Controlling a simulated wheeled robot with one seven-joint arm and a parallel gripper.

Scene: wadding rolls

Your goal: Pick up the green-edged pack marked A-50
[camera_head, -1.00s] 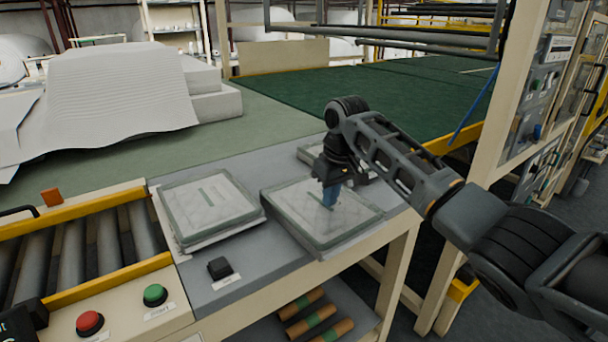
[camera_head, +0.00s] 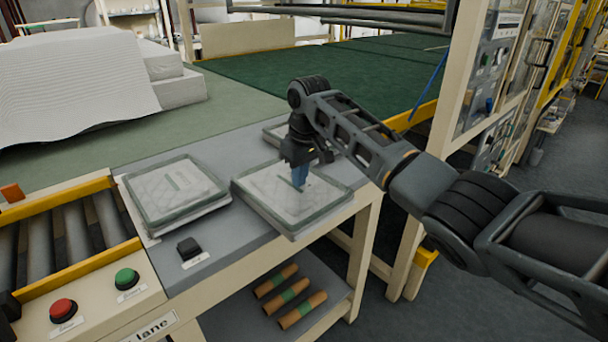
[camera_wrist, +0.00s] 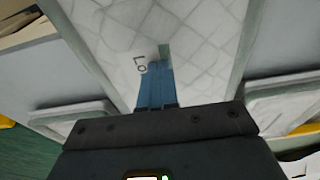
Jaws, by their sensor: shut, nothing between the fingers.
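Several flat, clear-wrapped white quilted packs with grey-green edges lie on the grey bench. The middle pack (camera_head: 262,196) is under my gripper (camera_head: 300,184), which points down with its blue fingers together and empty. I cannot tell whether the fingertips touch the pack. In the wrist view the quilted pack (camera_wrist: 205,35) fills the middle. The blue fingers (camera_wrist: 156,68) cover part of its print; only letters like "Lo" show. A left pack (camera_head: 160,203) lies beside a small black block. A back pack (camera_head: 272,132) is partly hidden by my arm. I cannot read A-50 on any pack.
A roller conveyor (camera_head: 75,235) with yellow rails is at the left, with red (camera_head: 63,310) and green (camera_head: 126,278) buttons in front. The black block (camera_head: 189,248) stands near the bench's front edge. Cardboard tubes (camera_head: 290,295) lie on the shelf below. A cream machine post stands at the right.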

